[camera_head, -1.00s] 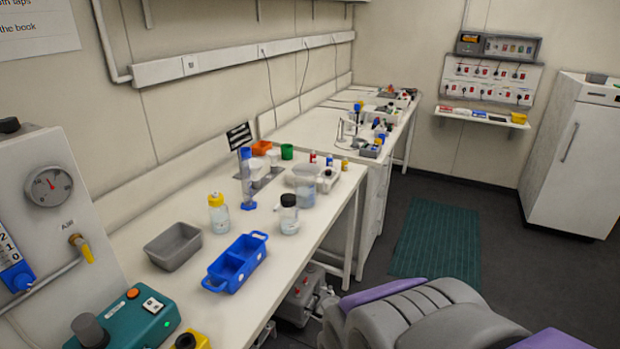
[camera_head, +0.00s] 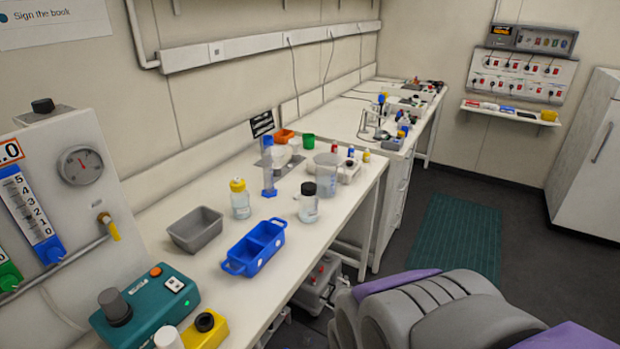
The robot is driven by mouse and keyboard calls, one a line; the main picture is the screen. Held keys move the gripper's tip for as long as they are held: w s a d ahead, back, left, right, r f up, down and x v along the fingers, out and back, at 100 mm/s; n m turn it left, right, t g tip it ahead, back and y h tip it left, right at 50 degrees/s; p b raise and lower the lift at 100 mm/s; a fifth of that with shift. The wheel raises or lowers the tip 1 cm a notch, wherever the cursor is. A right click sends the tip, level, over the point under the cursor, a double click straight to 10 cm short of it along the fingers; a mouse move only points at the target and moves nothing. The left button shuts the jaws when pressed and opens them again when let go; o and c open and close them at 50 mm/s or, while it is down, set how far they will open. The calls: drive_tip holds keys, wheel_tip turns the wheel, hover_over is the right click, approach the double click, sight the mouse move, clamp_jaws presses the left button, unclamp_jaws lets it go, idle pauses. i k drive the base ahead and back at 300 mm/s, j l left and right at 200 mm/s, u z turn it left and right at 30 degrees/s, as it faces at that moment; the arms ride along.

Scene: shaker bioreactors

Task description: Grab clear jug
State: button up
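A clear jug (camera_head: 327,175) with a handle stands upright on the white bench, near its front right corner. It is behind and slightly right of a clear bottle with a black cap (camera_head: 308,203). The bottle overlaps part of the jug's lower left in the picture. My gripper is not in view. A grey and purple arm part of mine shows at the lower right, well apart from the jug.
On the bench (camera_head: 215,292) stand a blue two-part caddy (camera_head: 254,249), a grey tray (camera_head: 195,230), a yellow-capped bottle (camera_head: 240,199) and a blue cylinder (camera_head: 268,173). A teal device (camera_head: 150,305) is at the near left. Open floor with a green mat (camera_head: 455,240) lies right.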

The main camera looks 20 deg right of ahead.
sight(326, 173)
drive_tip(key=i+l+u, duration=0.15)
drive_tip(key=l+u, duration=0.15)
drive_tip(key=u, duration=0.15)
drive_tip(key=l+u, duration=0.35)
drive_tip(key=u, duration=0.15)
drive_tip(key=l+u, duration=0.25)
drive_tip(key=l, duration=1.05)
drive_tip(key=l+u, duration=0.3)
drive_tip(key=l, duration=1.7)
drive_tip(key=k+l, duration=0.15)
drive_tip(key=l, duration=1.1)
